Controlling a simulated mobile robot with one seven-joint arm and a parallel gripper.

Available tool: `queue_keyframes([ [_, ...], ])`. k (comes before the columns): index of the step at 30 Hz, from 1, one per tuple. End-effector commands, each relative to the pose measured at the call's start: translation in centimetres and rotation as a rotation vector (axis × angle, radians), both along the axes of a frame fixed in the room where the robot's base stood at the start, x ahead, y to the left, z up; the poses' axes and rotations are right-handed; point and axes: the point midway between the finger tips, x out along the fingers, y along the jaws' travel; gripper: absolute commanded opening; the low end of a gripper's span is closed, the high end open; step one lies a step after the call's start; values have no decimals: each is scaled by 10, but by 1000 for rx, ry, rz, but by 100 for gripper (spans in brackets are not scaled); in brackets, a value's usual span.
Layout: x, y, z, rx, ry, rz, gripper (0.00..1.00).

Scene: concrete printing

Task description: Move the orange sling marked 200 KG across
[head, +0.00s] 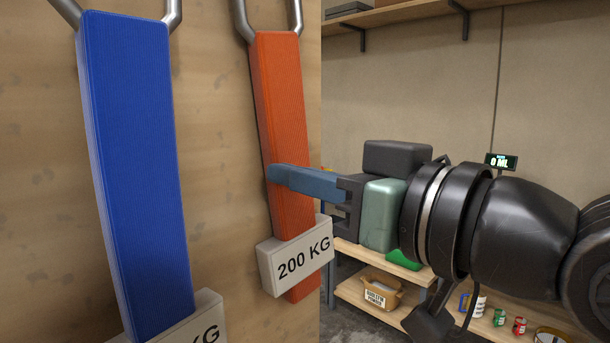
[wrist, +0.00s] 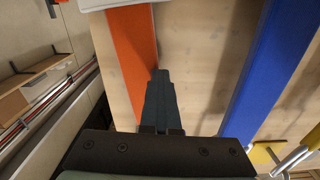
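The orange sling (head: 280,95) hangs from a metal shackle (head: 268,12) against a wooden panel. A pale tag reading 200 KG (head: 297,262) is around its lower part. My gripper (head: 275,175) reaches in from the right, with a blue-grey finger across the sling's front, above the tag. The wrist view shows the sling (wrist: 133,40) passing beside and behind the dark fingers (wrist: 160,80), which look close together. Whether any part of the sling is between them is hidden. The sling hangs in its shackle.
A blue sling (head: 135,160) with its own tag (head: 200,325), ending in KG, hangs to the left; it also shows in the wrist view (wrist: 280,50). Behind my arm stand shelves (head: 365,298) with a box (head: 382,290) and several cans. A small display (head: 501,161) reads 0 ML.

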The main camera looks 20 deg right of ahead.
Motion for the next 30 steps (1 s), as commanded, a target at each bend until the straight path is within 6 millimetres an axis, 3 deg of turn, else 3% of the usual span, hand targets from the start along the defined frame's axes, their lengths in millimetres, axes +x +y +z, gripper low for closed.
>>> queue_keyframes([
  [1,-3,9,1,-4,-7,23,0],
  [30,-65,-21,-2,1,2,7,0],
])
